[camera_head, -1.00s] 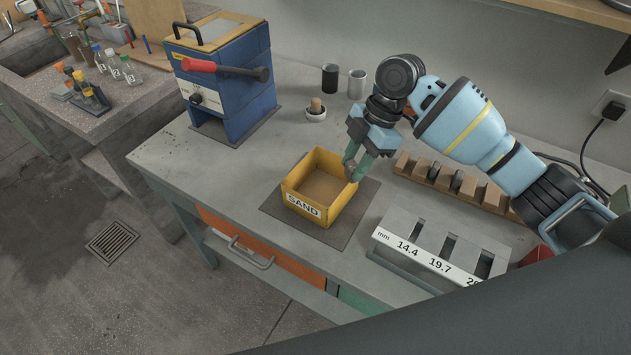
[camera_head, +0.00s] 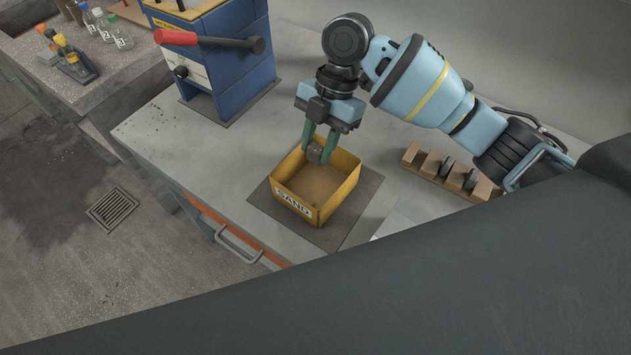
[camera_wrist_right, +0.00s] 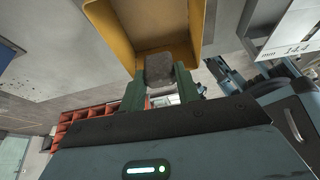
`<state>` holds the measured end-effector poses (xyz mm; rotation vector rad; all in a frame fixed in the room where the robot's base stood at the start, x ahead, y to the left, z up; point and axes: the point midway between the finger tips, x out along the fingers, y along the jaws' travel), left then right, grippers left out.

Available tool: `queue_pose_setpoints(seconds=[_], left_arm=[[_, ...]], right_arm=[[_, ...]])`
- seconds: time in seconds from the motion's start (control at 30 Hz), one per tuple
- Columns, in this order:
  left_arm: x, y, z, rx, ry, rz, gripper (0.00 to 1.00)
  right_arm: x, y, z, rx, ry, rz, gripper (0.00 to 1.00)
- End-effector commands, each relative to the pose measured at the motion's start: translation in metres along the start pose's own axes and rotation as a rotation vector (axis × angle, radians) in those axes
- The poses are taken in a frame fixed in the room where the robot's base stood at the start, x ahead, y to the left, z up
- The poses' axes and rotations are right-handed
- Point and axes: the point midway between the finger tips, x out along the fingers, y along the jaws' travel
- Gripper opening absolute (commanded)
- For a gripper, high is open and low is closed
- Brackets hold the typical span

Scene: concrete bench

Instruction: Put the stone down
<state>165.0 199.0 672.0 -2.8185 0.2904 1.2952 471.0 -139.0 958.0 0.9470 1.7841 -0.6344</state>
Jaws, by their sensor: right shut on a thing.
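My right gripper (camera_head: 319,153) is shut on a small grey stone (camera_head: 314,154) at the far edge of the yellow sand box (camera_head: 337,205). In the right wrist view the stone (camera_wrist_right: 159,68) sits between the two green fingers, with the yellow box (camera_wrist_right: 120,40) just beyond it. The stone appears over the box's opening, above the brown sand (camera_head: 309,186). I cannot tell whether it touches the sand. My left gripper is not in view.
The box stands on a dark mat (camera_head: 350,225) on the concrete bench (camera_head: 190,150). A blue machine with a red handle (camera_head: 177,37) stands at the left. A wooden rack (camera_head: 430,165) holding dark pieces lies at the right. Bare bench lies between machine and box.

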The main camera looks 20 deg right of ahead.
Motion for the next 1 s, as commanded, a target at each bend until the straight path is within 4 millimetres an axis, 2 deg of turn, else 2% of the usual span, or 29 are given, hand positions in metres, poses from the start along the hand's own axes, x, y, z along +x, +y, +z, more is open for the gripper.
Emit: queue_pose_setpoints(seconds=[0.17,0.5,0.77,1.0], left_arm=[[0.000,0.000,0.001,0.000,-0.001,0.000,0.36],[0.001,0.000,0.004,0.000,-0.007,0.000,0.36],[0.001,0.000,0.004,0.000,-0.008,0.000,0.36],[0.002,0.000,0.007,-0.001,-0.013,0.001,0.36]], right_arm=[[0.004,0.000,0.002,0.000,0.001,0.000,0.09],[0.045,0.000,0.019,0.003,0.000,0.000,0.09],[0.053,0.000,0.022,0.002,0.000,-0.001,0.09],[0.085,0.000,0.035,0.003,0.001,-0.001,0.09]])
